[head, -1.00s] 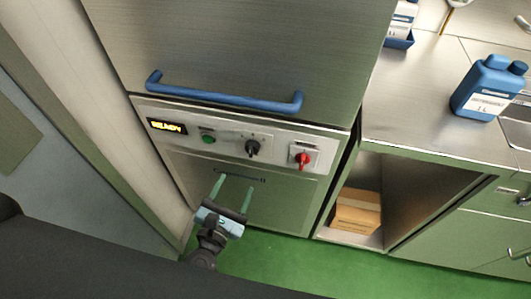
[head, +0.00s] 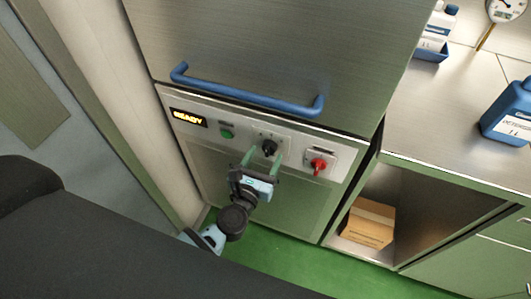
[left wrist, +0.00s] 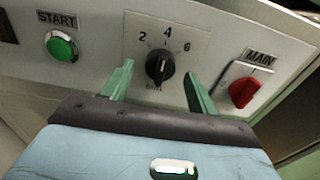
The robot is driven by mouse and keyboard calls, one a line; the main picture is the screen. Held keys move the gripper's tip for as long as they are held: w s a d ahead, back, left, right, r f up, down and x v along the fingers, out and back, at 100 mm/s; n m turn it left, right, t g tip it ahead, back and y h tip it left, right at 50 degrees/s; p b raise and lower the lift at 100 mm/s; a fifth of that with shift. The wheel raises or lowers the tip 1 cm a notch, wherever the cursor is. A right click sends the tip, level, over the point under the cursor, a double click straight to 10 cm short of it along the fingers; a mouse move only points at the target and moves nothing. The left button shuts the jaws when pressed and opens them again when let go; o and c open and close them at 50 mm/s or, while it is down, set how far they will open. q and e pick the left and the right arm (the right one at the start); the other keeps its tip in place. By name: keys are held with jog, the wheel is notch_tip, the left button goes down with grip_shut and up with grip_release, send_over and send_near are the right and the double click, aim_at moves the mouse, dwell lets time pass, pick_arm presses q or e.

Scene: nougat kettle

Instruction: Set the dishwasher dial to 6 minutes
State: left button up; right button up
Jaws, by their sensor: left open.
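The dishwasher dial (head: 269,147) is a black knob on the light control panel. In the left wrist view the dial (left wrist: 160,65) has the marks 2, 4 and 6 around its top. Its pointer seems to face up near the 4, but the exact setting is hard to read. My left gripper (head: 263,158) is open, with one green finger on each side of the dial. In the left wrist view the fingers (left wrist: 159,74) are apart from the knob at its lower left and right. My right gripper is not in view.
The green START button (left wrist: 61,46) is left of the dial and the red MAIN switch (left wrist: 244,92) is right of it. A display (head: 188,117) reads READY. The blue handle (head: 245,93) runs above the panel. A cardboard box (head: 368,222) sits in the open bay at right.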

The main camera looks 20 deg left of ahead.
pick_arm(q)
jog(key=shift+w, duration=0.75)
jog(key=shift+c, duration=0.3)
jog(key=c, duration=0.9)
jog(key=shift+c, duration=0.2)
jog(key=shift+m, duration=0.3)
jog(key=m+p, duration=0.1)
jog(key=m, duration=0.3)
jog(key=shift+m+p, duration=0.3)
jog(key=shift+m, duration=1.8)
